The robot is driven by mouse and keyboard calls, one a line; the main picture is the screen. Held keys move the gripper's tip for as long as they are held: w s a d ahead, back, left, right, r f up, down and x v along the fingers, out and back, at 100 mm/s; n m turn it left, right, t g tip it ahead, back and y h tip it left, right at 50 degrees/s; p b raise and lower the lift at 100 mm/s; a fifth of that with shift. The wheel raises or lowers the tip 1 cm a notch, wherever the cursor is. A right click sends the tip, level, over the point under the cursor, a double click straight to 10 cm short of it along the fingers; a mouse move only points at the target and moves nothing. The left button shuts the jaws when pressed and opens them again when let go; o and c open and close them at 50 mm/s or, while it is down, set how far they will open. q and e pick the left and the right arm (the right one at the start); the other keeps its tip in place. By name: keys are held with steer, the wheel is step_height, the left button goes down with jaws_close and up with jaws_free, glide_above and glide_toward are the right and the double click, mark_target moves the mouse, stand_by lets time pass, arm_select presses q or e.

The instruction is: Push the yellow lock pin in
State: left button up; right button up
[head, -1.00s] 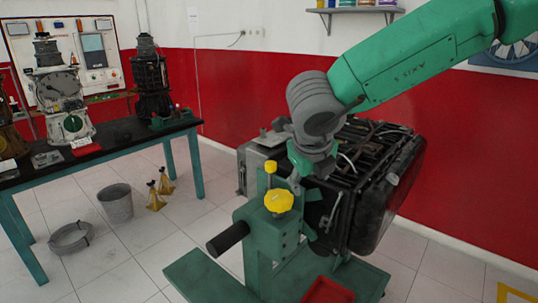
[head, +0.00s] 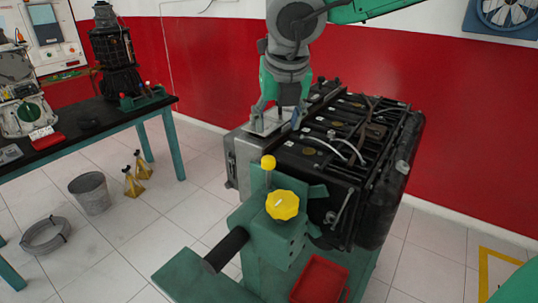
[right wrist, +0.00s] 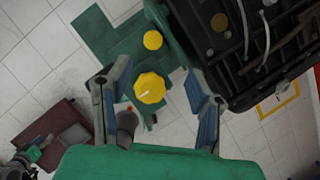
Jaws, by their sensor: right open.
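A yellow round-topped pin (head: 268,162) stands upright on the green engine stand (head: 262,232). A larger faceted yellow knob (head: 282,205) sits just in front of it on the stand's head. My right gripper (head: 278,122) points down with its fingers apart and empty, behind the pin and near the grey end of the engine in the head view. In the right wrist view the faceted knob (right wrist: 150,88) shows between the open fingers, and the round yellow top (right wrist: 152,40) lies above it. No contact with either shows. My left gripper is out of view.
The dark engine (head: 345,150) is right of and behind the pin. A black handle (head: 226,250) sticks out from the stand, with a red tray (head: 319,278) low on it. A bucket (head: 90,193) and a workbench (head: 100,130) stand left.

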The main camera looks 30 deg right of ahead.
mark_target(267, 158)
steer(key=x, duration=0.3)
steer(key=a+x, duration=0.1)
steer(key=x, duration=0.2)
steer(key=a+x, duration=0.1)
steer(key=x, duration=0.3)
steer(key=shift+w, duration=0.1)
steer(key=shift+w+f, duration=0.1)
steer(key=shift+f, duration=0.3)
steer(key=shift+w+d+f, duration=0.15)
steer(key=shift+d+f, duration=0.4)
steer(key=shift+d, duration=0.05)
steer(key=shift+d+f, duration=0.15)
steer(key=shift+d, duration=0.3)
steer(key=shift+w+a, duration=0.1)
steer(key=shift+a, duration=0.35)
jaws_close()
steer(key=shift+a, duration=0.2)
step_height(267, 158, down, 4)
steer(key=b, duration=0.3)
steer(key=shift+d+f, duration=0.15)
steer(key=shift+f, duration=0.1)
steer(key=shift+r, duration=0.1)
steer(key=shift+c, duration=0.7)
jaws_free()
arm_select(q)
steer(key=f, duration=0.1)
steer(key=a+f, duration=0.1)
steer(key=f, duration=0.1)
arm_select(e)
steer(key=shift+o, duration=0.7)
